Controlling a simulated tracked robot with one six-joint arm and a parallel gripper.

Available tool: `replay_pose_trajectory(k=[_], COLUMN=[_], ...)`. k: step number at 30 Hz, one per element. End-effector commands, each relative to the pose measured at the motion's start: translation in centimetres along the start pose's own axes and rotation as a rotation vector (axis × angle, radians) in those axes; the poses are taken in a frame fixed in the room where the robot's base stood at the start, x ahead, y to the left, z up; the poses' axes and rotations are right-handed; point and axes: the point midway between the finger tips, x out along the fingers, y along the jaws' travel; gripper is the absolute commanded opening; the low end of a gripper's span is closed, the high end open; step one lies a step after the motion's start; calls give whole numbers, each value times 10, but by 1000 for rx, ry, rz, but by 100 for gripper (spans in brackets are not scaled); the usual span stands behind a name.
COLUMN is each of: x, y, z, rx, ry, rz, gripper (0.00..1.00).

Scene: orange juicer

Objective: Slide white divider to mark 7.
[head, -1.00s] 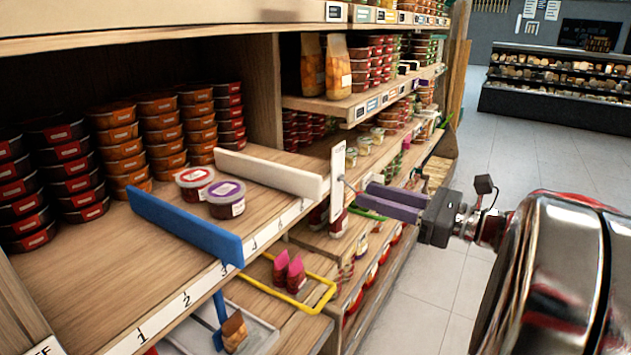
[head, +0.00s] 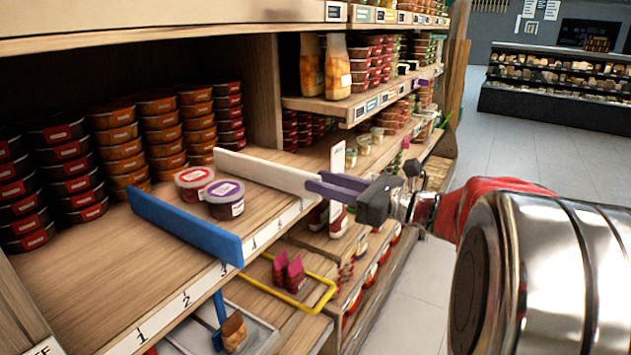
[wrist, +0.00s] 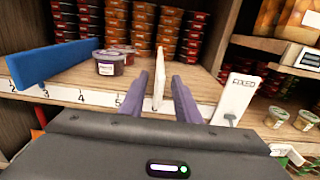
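The white divider (head: 265,172) stands upright on the shelf, running from back to front, right of two loose tubs. My gripper (head: 338,187) has purple fingers at the divider's front end. In the wrist view the divider (wrist: 159,78) shows between the two fingers of my gripper (wrist: 159,97). Gaps show on both sides, so it is open around the divider and not clamped. The numbered strip (wrist: 62,94) on the shelf edge shows 3, 4 and 5 left of the divider. My gripper hides the marks near the divider; mark 7 is not readable.
A blue divider (head: 185,228) stands to the left. Between the dividers are a purple-lidded tub (head: 225,200) and a red-lidded tub (head: 194,183). A white upright plate marked FIXED (wrist: 237,97) stands to the right. Stacked tubs (head: 120,150) fill the back.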

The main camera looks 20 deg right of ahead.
Motion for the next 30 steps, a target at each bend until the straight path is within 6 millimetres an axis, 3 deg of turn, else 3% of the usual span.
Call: replay_pose_trajectory(k=[6,17,30], x=[19,21,21], y=[0,0,0], z=[0,0,0], rx=[0,0,0], ry=[0,-1,-1], rz=[2,0,-1], gripper=[30,29,0])
